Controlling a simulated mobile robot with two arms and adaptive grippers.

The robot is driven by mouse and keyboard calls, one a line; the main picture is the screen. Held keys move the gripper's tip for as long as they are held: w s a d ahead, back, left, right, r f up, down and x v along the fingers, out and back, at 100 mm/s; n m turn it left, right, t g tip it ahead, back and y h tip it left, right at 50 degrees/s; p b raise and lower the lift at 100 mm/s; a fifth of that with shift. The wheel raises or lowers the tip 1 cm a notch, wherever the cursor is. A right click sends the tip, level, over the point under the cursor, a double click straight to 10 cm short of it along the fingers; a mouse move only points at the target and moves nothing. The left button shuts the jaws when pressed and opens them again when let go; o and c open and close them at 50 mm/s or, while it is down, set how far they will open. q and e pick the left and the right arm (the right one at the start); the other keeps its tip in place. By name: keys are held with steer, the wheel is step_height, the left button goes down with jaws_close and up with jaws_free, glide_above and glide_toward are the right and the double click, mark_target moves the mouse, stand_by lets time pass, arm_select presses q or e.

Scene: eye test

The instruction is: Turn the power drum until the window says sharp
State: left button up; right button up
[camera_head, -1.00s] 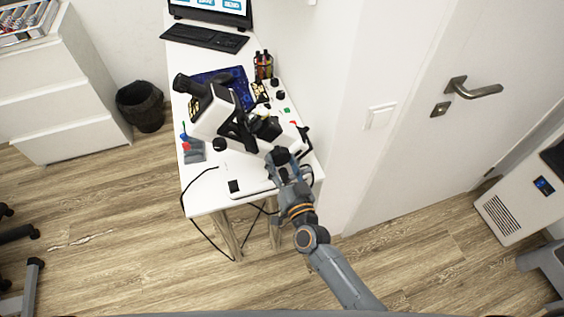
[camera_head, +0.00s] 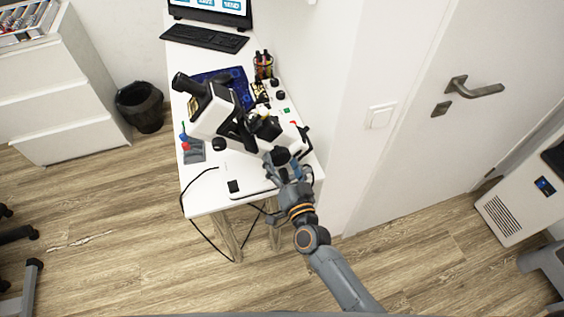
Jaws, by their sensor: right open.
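A white and black instrument (camera_head: 212,115) like a microscope stands on the white table, its dark eyepiece end pointing to the upper left. I cannot make out a separate power drum or any wording in a window at this size. My right gripper (camera_head: 276,156) is at the near right side of the instrument. It is open, and its fingers are small and partly merge with the dark parts there, so I cannot tell whether they touch it. My left gripper is not in view.
The narrow white table (camera_head: 205,201) also holds a keyboard (camera_head: 207,38), a monitor (camera_head: 222,8), a cup of pens (camera_head: 263,66) and a blue mat (camera_head: 239,81). A black cable (camera_head: 190,205) hangs off its left edge. A black bin (camera_head: 141,106) stands on the floor.

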steer(key=shift+s, duration=0.25)
steer(key=v, duration=1.1)
steer(key=shift+s, duration=0.25)
steer(key=shift+d, duration=0.15)
steer(key=s+d+f+n+g+h, duration=0.1)
steer(key=s+d+f+g, duration=0.15)
steer(key=f, duration=0.65)
steer(key=s+d+f+n+g, duration=0.2)
steer(key=s+f, duration=0.1)
steer(key=f, duration=0.6)
steer(key=s+d+f+n+g+h, duration=0.1)
steer(key=s+d+f+g, duration=0.15)
steer(key=f, duration=0.65)
steer(key=s+d+f+g+h, duration=0.1)
steer(key=s+d+f+g, duration=0.2)
steer(key=s, duration=0.5)
steer(key=s+d+f+n+g+h, duration=0.1)
steer(key=s+d+f+g, duration=0.2)
steer(key=s+d+f, duration=0.2)
steer(key=s+d+f+n+g+h, duration=0.1)
steer(key=s+d+f+g, duration=0.2)
steer(key=s+f, duration=0.5)
steer(key=s+d, duration=0.1)
steer(key=s, duration=0.4)
steer(key=shift+d+f+h, duration=0.3)
steer(key=shift+d+f, duration=0.05)
